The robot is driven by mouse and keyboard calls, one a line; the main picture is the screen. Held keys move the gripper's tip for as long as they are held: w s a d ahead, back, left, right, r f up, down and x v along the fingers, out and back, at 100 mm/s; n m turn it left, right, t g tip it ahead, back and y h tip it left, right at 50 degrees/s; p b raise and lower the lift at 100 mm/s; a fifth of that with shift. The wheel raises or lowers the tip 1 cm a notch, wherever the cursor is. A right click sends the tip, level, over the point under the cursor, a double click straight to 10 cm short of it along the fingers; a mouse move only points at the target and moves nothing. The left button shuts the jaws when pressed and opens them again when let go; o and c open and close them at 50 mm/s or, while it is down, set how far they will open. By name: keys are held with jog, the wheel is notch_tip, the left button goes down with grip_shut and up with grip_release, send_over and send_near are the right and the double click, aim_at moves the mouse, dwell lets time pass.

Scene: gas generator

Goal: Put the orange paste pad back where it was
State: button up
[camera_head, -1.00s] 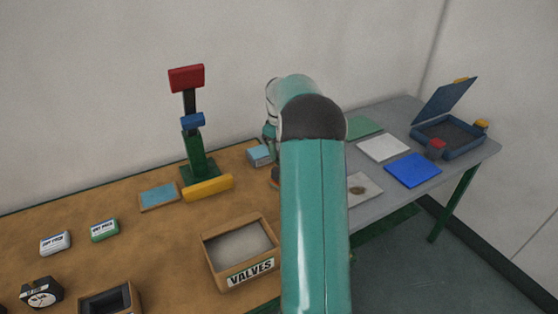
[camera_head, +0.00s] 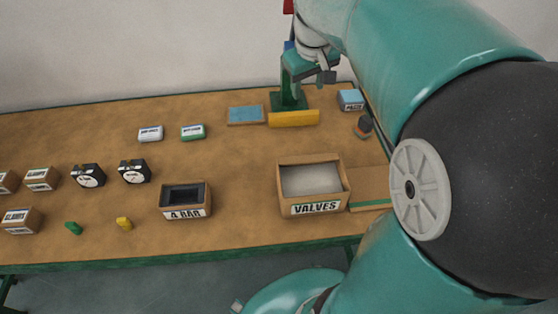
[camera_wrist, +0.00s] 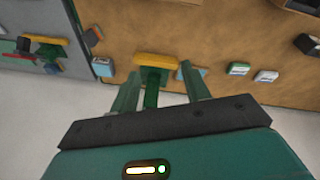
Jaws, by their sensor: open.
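A small dark block with an orange face (camera_head: 363,126) lies on the wooden table near its right end, and it may be the orange paste pad. It also shows in the wrist view (camera_wrist: 94,36). A light blue box with a white label (camera_head: 350,100) stands just behind it; in the wrist view the box (camera_wrist: 103,67) is left of the green stand. My gripper (camera_head: 322,76) is raised in front of the green stand (camera_head: 286,98). In the wrist view my gripper (camera_wrist: 160,92) is open and empty, with the stand and its yellow bar (camera_wrist: 156,60) showing between and beyond the fingers.
An open VALVES box (camera_head: 312,181) stands near the front edge, with a darker open box (camera_head: 185,199) to its left. A blue pad on a wooden base (camera_head: 246,115) lies left of the stand. The table middle is mostly clear.

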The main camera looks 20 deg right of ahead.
jog(key=s+a+f+t+y, duration=0.1)
jog(key=s+a+f+t, duration=0.1)
jog(key=s+a, duration=1.2)
jog(key=shift+s+a+m+t, duration=0.35)
jog(key=shift+s+t, duration=0.15)
jog(key=shift+s, duration=0.7)
